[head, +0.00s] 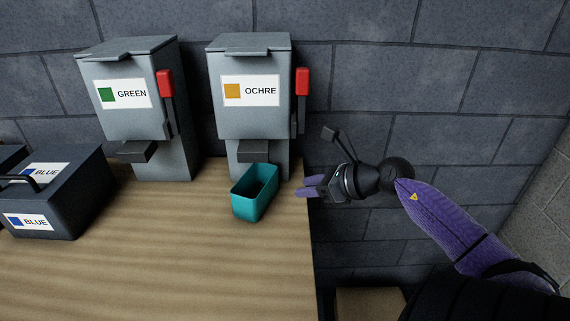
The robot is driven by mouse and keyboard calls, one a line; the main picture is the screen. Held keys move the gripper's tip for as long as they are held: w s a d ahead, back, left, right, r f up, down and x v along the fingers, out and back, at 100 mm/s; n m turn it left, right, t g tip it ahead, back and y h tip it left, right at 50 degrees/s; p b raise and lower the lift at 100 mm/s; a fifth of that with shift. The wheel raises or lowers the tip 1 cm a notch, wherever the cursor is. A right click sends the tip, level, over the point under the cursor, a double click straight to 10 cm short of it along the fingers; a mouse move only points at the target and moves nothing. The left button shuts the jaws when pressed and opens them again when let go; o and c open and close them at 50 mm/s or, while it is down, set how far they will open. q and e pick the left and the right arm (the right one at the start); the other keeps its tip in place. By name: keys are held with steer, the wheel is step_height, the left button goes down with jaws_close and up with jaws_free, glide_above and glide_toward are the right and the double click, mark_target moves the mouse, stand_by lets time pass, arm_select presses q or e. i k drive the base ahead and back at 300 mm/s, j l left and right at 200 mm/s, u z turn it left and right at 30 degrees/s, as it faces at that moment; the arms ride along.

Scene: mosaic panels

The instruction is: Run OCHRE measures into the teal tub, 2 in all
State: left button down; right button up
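The OCHRE dispenser (228,124) is a grey box with an ochre-marked label and a red-handled lever (302,84) on its right side, the red end up. The teal tub (250,208) stands upright on the table at the foot of this dispenser, just below and in front of its spout (250,156). The tub's inside looks dark; I cannot tell what it holds. My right gripper (305,187) is just right of the tub, near the table's right edge and below the lever. Its purple fingers look apart, with nothing between them. My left gripper is out of view.
A GREEN dispenser (118,122) with its own red-handled lever (165,84) stands to the left. A dark BLUE-labelled box (75,205) with a handle sits at the left. The wooden table (180,265) is clear in front. A grey block wall is behind.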

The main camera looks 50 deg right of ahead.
mark_target(302, 73)
steer(key=z, duration=1.25)
